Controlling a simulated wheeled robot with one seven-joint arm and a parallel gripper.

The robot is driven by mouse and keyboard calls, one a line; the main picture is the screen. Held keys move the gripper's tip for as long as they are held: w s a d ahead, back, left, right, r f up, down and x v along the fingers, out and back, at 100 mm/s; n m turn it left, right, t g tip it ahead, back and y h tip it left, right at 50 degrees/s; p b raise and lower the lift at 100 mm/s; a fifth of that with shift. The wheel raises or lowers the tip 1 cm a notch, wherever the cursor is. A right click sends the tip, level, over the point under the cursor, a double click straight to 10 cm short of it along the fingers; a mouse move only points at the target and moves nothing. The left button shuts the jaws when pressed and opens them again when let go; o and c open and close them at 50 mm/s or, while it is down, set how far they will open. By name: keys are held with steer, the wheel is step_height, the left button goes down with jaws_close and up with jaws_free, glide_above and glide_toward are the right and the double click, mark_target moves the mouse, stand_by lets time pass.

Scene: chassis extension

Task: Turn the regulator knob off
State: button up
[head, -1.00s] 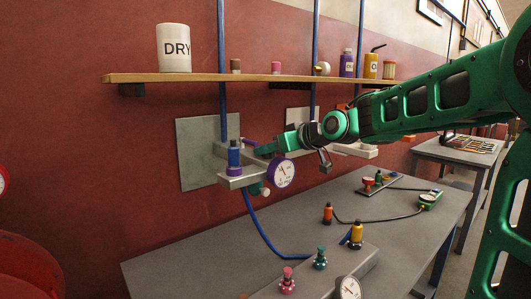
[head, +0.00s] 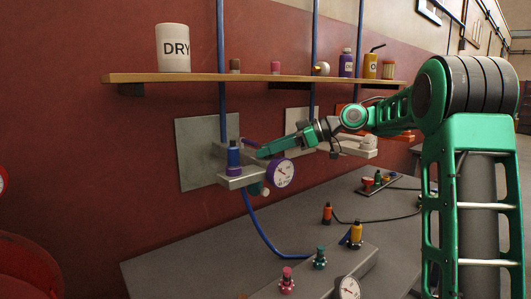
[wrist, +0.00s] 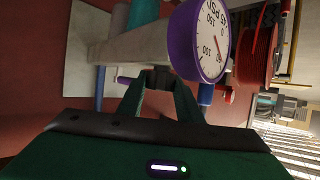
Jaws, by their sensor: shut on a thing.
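The regulator is a grey block (head: 236,181) on a wall plate, with an upright blue knob (head: 234,157) on a purple collar. A round purple-rimmed gauge (head: 281,173) is at its right; the gauge also shows large in the wrist view (wrist: 203,40). A thin purple handle (head: 249,142) lies behind the blue knob and shows beside the fingertips in the wrist view (wrist: 128,82). My gripper (head: 263,153) reaches in from the right, its fingertips (wrist: 158,78) nearly together at the purple handle. The exact contact is partly hidden by the fingers.
A wooden shelf (head: 140,77) with a DRY canister (head: 173,48) runs above. A teal fitting (head: 256,188) sits under the block, near the blue hose (head: 258,228). The grey bench (head: 210,262) below holds several small bottles and a second gauge (head: 347,288).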

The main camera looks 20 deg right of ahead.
steer(key=shift+w+d+n+g+y, duration=0.1)
steer(key=shift+n+g+y, duration=0.6)
steer(key=shift+n+g, duration=1.05)
steer(key=shift+w+r+n+g, duration=0.1)
steer(key=shift+r+n+g, duration=0.05)
steer(key=shift+n+g, duration=1.6)
steer(key=shift+n+g+h, duration=0.6)
steer(key=shift+n+g, duration=1.3)
steer(key=shift+g, duration=0.7)
steer(key=o, duration=1)
steer(key=shift+o, duration=0.2)
